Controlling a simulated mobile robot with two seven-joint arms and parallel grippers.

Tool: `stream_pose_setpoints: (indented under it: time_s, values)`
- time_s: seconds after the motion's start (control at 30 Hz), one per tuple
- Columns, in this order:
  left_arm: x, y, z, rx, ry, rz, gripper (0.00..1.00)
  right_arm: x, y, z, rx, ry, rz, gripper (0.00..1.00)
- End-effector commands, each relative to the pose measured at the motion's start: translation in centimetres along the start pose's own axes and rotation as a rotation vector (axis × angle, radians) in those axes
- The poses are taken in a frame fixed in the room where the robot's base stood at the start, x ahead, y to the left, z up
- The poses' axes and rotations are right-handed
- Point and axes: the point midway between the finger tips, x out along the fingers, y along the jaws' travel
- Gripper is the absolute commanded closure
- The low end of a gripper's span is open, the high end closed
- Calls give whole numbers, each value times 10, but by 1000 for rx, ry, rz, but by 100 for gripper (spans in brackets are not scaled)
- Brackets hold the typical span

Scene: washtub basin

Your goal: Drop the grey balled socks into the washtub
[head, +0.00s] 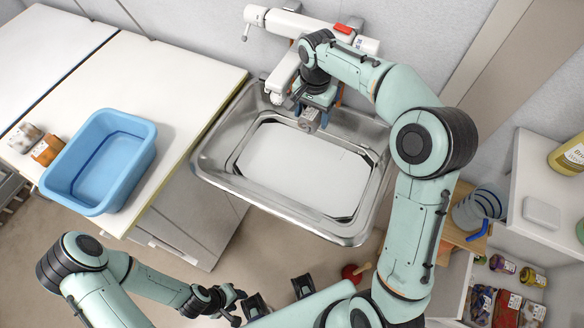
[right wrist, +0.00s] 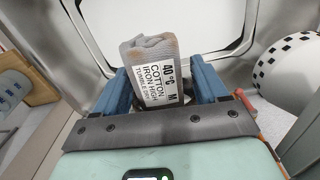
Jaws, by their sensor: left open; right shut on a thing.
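My right gripper (right wrist: 163,85) is shut on the grey balled socks (right wrist: 150,52), a grey-brown roll with a white care label facing the wrist camera. In the head view my right gripper (head: 315,112) is over the back edge of the steel washtub basin (head: 210,163), near the tap; the socks are hard to make out there. The basin has a flat pale surface inside; I cannot tell whether it is water. Its pale inside also shows behind the socks in the right wrist view. My left gripper (head: 278,294) is open and empty, low in front of the basin.
A blue plastic tub (head: 125,122) stands on the white counter (head: 170,75) at left, beside an orange-brown bundle (head: 47,150) and a pale bundle (head: 25,138). A white tap fixture (head: 285,22) overhangs the basin's back. Shelves with jars (head: 505,264) are at right.

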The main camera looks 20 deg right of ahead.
Motion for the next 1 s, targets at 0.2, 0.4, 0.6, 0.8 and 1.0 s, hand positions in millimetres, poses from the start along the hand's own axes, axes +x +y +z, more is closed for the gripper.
stream_pose_setpoints:
  time_s: [0.2,0.4,0.6,0.8,1.0]
  values:
    - [18,-8,4,-3,-9,-3,57,24,0,0,-1,0,0,57]
    - [18,-8,4,-3,-8,-3,57,24,0,0,-1,1,-1,57]
    - [17,-8,4,-3,-8,-3,57,23,0,0,-1,1,-1,0]
    - [17,-8,4,-3,-8,-3,57,23,0,0,-1,1,0,0]
    - [10,-4,2,-1,-4,-2,57,15,0,-2,-1,1,-1,0]
